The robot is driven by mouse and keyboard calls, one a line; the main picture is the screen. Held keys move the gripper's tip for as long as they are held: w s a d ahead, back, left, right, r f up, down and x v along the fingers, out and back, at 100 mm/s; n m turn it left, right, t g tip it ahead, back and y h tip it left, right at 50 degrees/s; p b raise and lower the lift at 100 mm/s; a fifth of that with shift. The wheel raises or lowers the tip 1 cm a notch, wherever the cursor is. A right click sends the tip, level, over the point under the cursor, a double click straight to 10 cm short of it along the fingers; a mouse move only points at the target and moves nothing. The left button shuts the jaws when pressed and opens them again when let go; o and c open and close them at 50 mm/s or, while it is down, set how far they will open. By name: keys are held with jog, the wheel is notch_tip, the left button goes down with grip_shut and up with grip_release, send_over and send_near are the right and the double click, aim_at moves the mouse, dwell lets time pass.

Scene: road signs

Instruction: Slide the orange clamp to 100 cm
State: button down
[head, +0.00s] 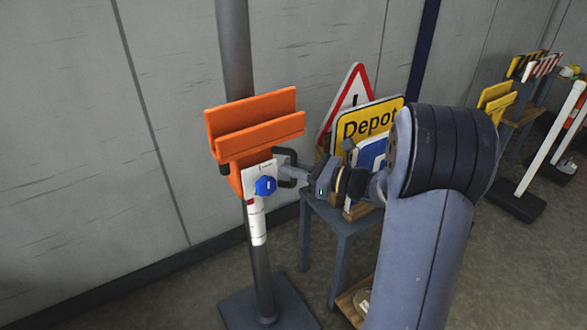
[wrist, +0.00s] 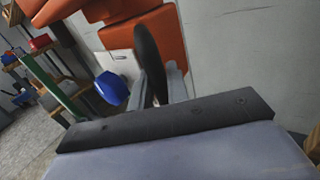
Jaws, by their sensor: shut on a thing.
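The orange clamp (head: 236,178) sits around the grey pole (head: 236,50), with a slotted orange holder on top. A blue knob (head: 265,186) is on its front, beside a pale label plate. A dark handle (head: 288,154) projects from the clamp's right side. My gripper (head: 292,168) is shut on this handle. A white scale strip (head: 257,222) runs on the pole just below the clamp; its numbers are too small to read. In the wrist view, the blue knob (wrist: 112,88) is left of my fingers (wrist: 160,85), and the orange clamp (wrist: 150,35) is behind them.
The pole stands on a dark square base (head: 268,305). A grey table (head: 340,225) with signs, including a yellow Depot sign (head: 368,122), stands close at the right. A wall (head: 70,130) is behind. More stands and signs are at the far right.

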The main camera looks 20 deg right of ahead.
notch_tip(320, 180, up, 6)
jog(key=p, duration=0.3)
jog(key=shift+f, duration=0.25)
jog(key=c, duration=1.5)
grip_release()
jog(key=shift+f, duration=0.15)
jog(key=shift+o, duration=0.2)
jog(key=shift+d, duration=0.1)
jog(key=v, duration=1)
jog(key=shift+s+d+p, duration=0.2)
jog(key=shift+s+p, duration=0.1)
jog(key=shift+p, duration=0.05)
